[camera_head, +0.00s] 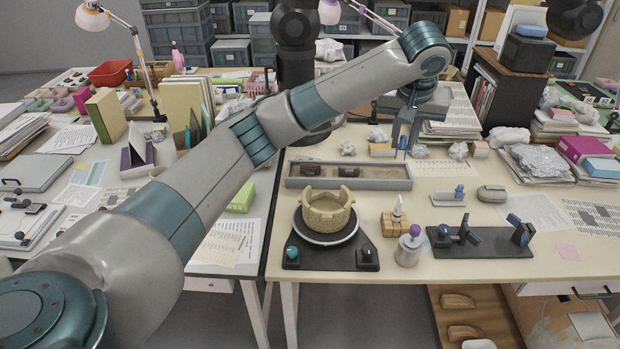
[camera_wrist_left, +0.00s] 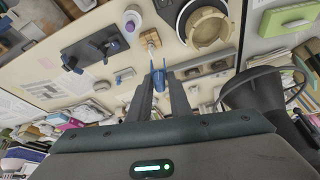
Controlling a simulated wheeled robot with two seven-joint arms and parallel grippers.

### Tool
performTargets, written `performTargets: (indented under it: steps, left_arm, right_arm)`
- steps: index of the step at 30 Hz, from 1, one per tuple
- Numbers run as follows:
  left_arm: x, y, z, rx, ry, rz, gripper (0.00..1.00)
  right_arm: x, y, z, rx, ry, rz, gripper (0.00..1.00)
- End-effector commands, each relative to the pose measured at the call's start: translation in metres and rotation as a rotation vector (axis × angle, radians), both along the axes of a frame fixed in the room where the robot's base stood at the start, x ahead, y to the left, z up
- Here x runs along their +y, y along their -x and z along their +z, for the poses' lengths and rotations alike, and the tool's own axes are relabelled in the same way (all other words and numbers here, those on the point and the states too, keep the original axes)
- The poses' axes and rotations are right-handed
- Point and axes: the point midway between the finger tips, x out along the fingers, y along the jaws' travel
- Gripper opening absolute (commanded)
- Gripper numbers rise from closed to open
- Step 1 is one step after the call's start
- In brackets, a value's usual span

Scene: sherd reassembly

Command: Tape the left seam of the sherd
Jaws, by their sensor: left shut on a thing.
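A tan pot with a notched, uneven rim (camera_head: 327,213) stands on a dark round turntable (camera_head: 327,238). The pot also shows at the top of the left wrist view (camera_wrist_left: 207,30). Its seams are too small to make out. My left gripper (camera_head: 403,144) is above the back of the table, behind and to the right of the pot and apart from it. Its fingers (camera_wrist_left: 158,88) are shut on a small, thin blue object (camera_wrist_left: 158,76), whose exact kind I cannot tell. My right gripper is in neither view.
A long grey tray (camera_head: 348,184) with dark pieces lies behind the pot. To its right stand a wooden block (camera_head: 395,224), a purple-topped jar (camera_head: 409,248), a small grey-and-blue holder (camera_head: 448,198) and a black stand (camera_head: 480,240). Free tabletop lies around the holder.

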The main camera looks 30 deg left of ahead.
Motion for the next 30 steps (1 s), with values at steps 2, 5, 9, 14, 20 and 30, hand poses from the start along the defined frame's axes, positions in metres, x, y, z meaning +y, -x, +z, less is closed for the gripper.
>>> performTargets:
  steps: [2, 5, 9, 14, 20, 30]
  left_arm:
    - [0.007, -0.011, 0.013, -0.001, 0.001, 0.042, 0.09]
    - [0.016, -0.024, 0.022, -0.001, 0.001, 0.094, 0.09]
    - [0.032, -0.040, 0.032, -0.001, 0.002, 0.173, 0.09]
    - [0.054, -0.056, 0.038, 0.000, 0.004, 0.274, 0.09]
    - [0.089, -0.071, 0.032, 0.002, 0.008, 0.419, 0.09]
    - [0.117, -0.077, 0.017, -0.001, 0.012, 0.537, 0.09]
  right_arm:
    - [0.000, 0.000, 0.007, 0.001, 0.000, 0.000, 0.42]
    - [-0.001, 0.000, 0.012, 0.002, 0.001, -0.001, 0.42]
    - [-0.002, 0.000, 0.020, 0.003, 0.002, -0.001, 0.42]
    - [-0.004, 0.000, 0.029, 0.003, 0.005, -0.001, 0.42]
    - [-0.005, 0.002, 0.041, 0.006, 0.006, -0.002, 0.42]
    - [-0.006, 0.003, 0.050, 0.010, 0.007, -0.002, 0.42]
